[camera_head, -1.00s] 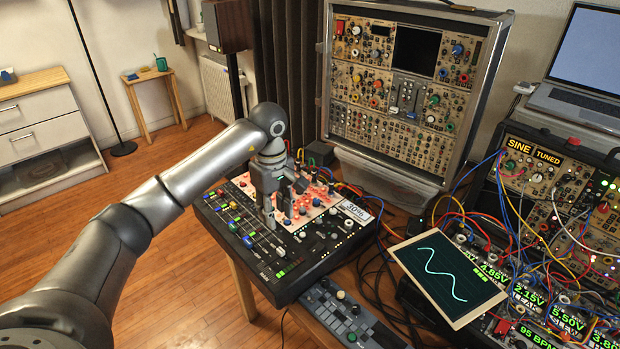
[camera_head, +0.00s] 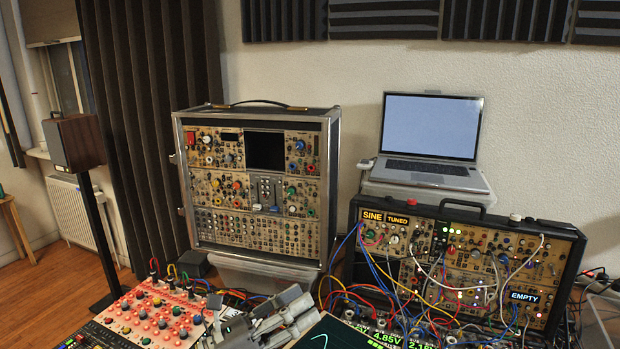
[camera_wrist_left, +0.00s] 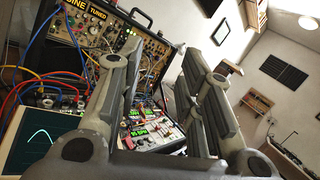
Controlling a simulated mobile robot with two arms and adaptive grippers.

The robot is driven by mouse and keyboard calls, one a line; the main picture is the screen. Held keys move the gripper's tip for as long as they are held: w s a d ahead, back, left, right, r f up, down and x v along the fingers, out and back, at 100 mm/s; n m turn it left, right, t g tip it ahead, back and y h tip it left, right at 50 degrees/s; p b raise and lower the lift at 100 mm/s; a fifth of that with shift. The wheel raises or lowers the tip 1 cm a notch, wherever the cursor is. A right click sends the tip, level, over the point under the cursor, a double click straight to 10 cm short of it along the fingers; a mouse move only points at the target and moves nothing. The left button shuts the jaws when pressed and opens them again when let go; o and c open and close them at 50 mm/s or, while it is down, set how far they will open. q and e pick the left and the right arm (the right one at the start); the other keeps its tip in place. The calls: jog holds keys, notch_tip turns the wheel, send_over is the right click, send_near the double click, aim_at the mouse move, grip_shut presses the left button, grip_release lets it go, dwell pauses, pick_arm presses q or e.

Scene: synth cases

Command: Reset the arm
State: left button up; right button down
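My left gripper (camera_head: 270,321) is at the bottom middle of the head view, cut off by the lower edge. It is just right of the mixer with the red-blotched panel (camera_head: 160,318) and left of the tablet with a cyan wave (camera_head: 325,338). In the left wrist view its two long grey fingers (camera_wrist_left: 163,62) stand wide apart with nothing held between them. Modules with green displays (camera_wrist_left: 140,130) show in the gap, beyond the fingers. The rest of my left arm is out of the head view. My right gripper is not in view.
A large synth case (camera_head: 262,185) stands at the back. A second case (camera_head: 470,262) with patch cables (camera_head: 395,285) is at the right, with a laptop (camera_head: 430,140) above it. A speaker (camera_head: 75,143) on a stand is at the left. The air above the equipment is clear.

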pick_arm(q)
jog(key=w+a+f+n+t+y, duration=0.25)
jog(key=a+n+t+y, duration=0.9)
jog(key=n, duration=1.15)
jog(key=s+a+f+n+g+y, duration=0.3)
jog(key=a+f+n+g+y, duration=0.1)
jog(key=f+n, duration=0.15)
jog(key=s+a+f+n+g+y, duration=0.3)
jog(key=f+n+y, duration=0.15)
jog(key=f, duration=0.25)
jog(key=s+f+n+g+h, duration=0.1)
jog(key=s+f+n+g, duration=0.45)
jog(key=s, duration=0.65)
jog(key=s+f+n+g+h, duration=0.1)
jog(key=s+f+n+g, duration=0.2)
jog(key=s+f+g, duration=0.55)
jog(key=s+f+t, duration=0.1)
jog(key=s+f, duration=0.1)
jog(key=f, duration=1.2)
jog(key=s+f, duration=0.3)
jog(key=f, duration=1)
jog(key=s+a+f, duration=0.2)
jog(key=s+f, duration=1.3)
jog(key=shift+s+a+f+g, duration=0.15)
jog(key=shift+s+a+g, duration=0.1)
jog(key=shift+s+g, duration=0.2)
